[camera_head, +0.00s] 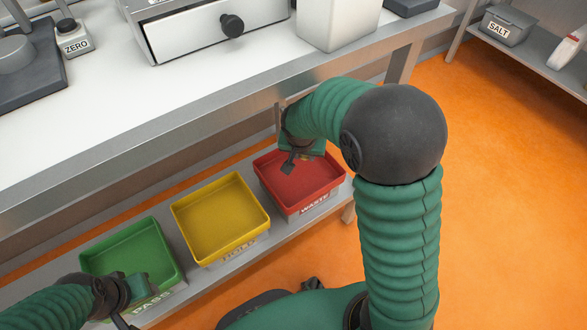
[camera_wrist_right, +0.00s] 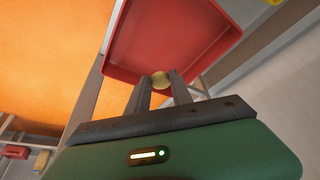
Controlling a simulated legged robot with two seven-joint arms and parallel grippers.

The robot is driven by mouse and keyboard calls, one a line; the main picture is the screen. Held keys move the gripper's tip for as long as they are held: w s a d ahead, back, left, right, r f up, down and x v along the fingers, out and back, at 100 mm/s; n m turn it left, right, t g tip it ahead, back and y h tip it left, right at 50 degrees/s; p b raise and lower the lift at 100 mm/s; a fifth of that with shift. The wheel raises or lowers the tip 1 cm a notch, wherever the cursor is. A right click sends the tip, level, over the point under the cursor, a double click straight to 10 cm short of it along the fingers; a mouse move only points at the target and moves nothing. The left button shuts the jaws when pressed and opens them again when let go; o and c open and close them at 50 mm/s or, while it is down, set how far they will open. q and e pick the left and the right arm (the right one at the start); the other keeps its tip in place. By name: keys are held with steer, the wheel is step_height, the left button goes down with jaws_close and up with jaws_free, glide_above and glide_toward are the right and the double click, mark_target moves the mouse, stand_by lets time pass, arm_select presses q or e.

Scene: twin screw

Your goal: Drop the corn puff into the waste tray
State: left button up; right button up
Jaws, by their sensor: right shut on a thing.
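The corn puff (camera_wrist_right: 160,79) is a small yellowish ball held between the fingertips of my right gripper (camera_wrist_right: 160,82). In the head view the right gripper (camera_head: 289,162) points down at the back left part of the red waste tray (camera_head: 318,182), and the puff cannot be made out there. The waste tray also shows in the right wrist view (camera_wrist_right: 185,35), beyond the fingertips, with its floor bare where visible. My left gripper (camera_head: 122,317) is at the lower left by the green tray, and its fingers are too unclear to judge.
A yellow tray (camera_head: 222,215) stands beside the waste tray, then a green PASS tray (camera_head: 128,250), all on a low shelf (camera_head: 62,262). The white worktop (camera_head: 110,130) with its metal edge overhangs behind them. Orange floor (camera_head: 500,190) is clear at the right.

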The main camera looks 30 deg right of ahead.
step_height(320, 180, down, 6)
steer(key=b, duration=0.5)
steer(key=shift+s, duration=0.1)
steer(key=shift+r, duration=0.1)
steer(key=o, duration=1)
steer(key=p+v, duration=0.6)
steer(key=v, duration=0.6)
steer(key=shift+p, duration=0.35)
steer(key=shift+s, duration=0.15)
